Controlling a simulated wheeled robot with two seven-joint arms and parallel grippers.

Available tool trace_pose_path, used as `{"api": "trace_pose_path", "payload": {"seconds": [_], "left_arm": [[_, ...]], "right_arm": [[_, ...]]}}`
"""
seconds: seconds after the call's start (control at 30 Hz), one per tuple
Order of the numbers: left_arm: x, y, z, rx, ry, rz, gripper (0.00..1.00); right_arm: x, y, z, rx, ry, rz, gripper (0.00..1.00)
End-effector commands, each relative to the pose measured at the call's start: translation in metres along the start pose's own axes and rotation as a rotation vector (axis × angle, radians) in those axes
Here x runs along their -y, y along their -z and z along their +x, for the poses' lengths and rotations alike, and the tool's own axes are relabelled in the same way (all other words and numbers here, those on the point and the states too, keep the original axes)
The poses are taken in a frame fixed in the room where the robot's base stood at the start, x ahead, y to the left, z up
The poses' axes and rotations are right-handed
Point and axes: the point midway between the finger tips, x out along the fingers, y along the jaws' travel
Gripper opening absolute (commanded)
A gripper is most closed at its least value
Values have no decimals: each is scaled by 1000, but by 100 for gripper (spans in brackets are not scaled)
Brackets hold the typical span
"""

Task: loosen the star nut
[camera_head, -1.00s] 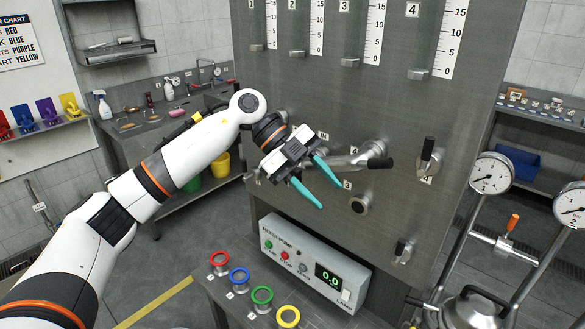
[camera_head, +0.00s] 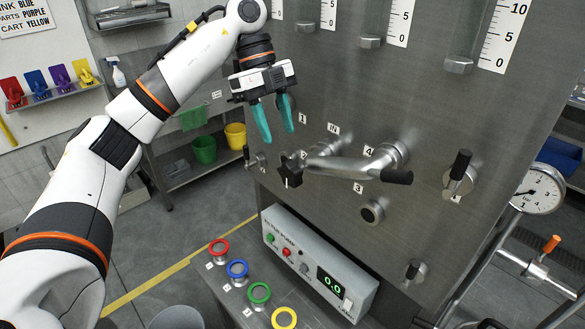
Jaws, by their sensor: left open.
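The star nut (camera_head: 288,176) is a small black star-shaped knob low on the grey metal panel (camera_head: 440,100). It sits at the left end of a silver pipe arm with a black grip (camera_head: 355,168). My left gripper (camera_head: 278,136) is open and empty, its two teal fingers pointing down. Its tips are above the star nut in the picture and apart from it. I cannot tell how far they are from the panel. My right gripper is not in view.
Black-handled valves (camera_head: 458,174) stick out of the panel on the right. Below are a pump box (camera_head: 318,262) reading 0.0 and several coloured rings (camera_head: 238,268) on a bench. A pressure gauge (camera_head: 537,188) stands at the right.

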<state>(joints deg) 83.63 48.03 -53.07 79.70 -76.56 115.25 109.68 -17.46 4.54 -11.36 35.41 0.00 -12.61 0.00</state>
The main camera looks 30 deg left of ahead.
Motion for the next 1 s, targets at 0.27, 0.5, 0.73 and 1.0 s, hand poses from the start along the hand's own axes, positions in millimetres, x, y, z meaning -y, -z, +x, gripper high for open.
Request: {"api": "trace_pose_path", "payload": {"seconds": [0.27, 0.5, 0.73, 1.0], "left_arm": [[0, -1, 54, 4, 4, 2, 42], [0, -1, 86, 2, 2, -1, 42], [0, 0, 100, 2, -1, 0, 42], [0, 0, 100, 2, -2, 0, 35]], "right_arm": [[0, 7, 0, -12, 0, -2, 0], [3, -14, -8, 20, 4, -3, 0], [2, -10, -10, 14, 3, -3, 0], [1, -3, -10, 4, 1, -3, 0]]}}
